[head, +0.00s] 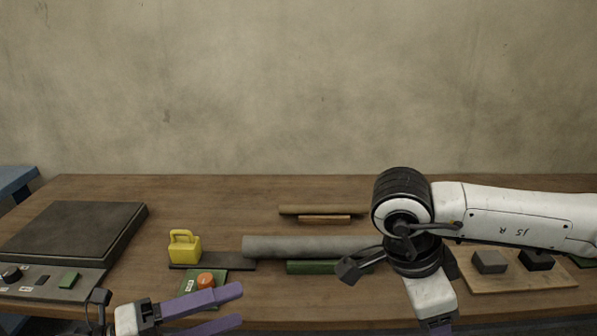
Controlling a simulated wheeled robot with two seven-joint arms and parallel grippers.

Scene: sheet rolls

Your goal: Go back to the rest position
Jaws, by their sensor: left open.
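My left gripper (238,305) is at the bottom left, in front of the table's near edge in the picture. Its two purple fingers point right and stand apart, with nothing seen between them. My right arm reaches in from the right across the table, and its wrist bends down toward the bottom edge.
The wooden table (180,200) stands before a plain wall. A yellow weight-like block (185,247) stands on a dark strip. An orange round piece (205,281) sits on a green card. A dark flat plate (75,228) with a control panel is left. Dark blocks (490,261) sit on a board right.

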